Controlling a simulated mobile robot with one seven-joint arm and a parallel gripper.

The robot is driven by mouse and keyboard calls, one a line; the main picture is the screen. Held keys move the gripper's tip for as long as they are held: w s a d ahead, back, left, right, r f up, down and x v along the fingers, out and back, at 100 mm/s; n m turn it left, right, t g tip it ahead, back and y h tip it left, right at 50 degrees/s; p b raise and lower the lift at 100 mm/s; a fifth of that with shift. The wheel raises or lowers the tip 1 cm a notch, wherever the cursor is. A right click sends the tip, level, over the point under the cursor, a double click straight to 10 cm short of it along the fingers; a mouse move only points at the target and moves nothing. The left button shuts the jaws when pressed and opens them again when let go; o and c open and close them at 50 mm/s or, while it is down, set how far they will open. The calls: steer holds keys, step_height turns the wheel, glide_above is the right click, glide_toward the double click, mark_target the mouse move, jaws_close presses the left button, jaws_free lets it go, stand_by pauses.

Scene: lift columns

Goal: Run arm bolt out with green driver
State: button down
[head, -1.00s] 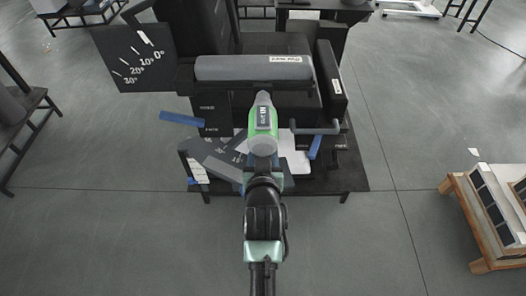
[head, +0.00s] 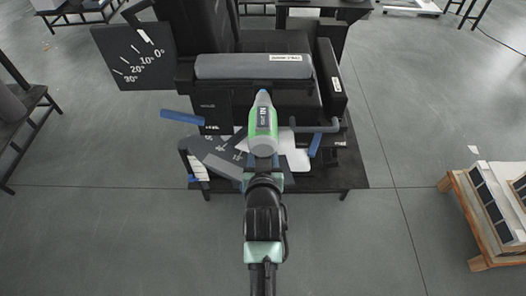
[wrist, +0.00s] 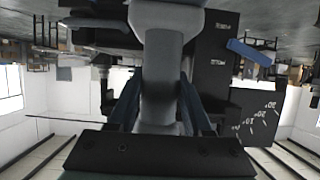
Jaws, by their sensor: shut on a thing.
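In the wrist view the driver's grey body (wrist: 162,75) runs up the middle between the fingers. The driver's nose is just below the grey padded roll (head: 254,67) at the front of the rig. The arm bolt cannot be made out. Whether the nose touches anything is hidden.
An angle dial plate (head: 135,57) stands at left. A blue lever (head: 182,117) and a grey bent handle (head: 315,128) stick out beside the driver. Loose plates (head: 220,160) lie on the low black table (head: 325,180). A wooden rack (head: 470,220) stands at right; open floor lies around.

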steer(key=shift+w+r, duration=0.2)
steer(key=shift+r, duration=0.5)
steer(key=shift+s+f+p, duration=0.2)
steer(key=shift+s+p, duration=0.25)
steer(key=shift+s, duration=0.4)
steer(key=shift+s+f+p, duration=0.15)
steer(key=shift+s+p, duration=0.3)
steer(key=shift+s, duration=0.35)
steer(key=shift+s+p, duration=0.35)
steer(key=shift+s, duration=0.6)
steer(key=s+p, duration=0.1)
steer(key=s, duration=0.3)
steer(key=shift+p, duration=0.4)
steer(key=shift+f, duration=0.1)
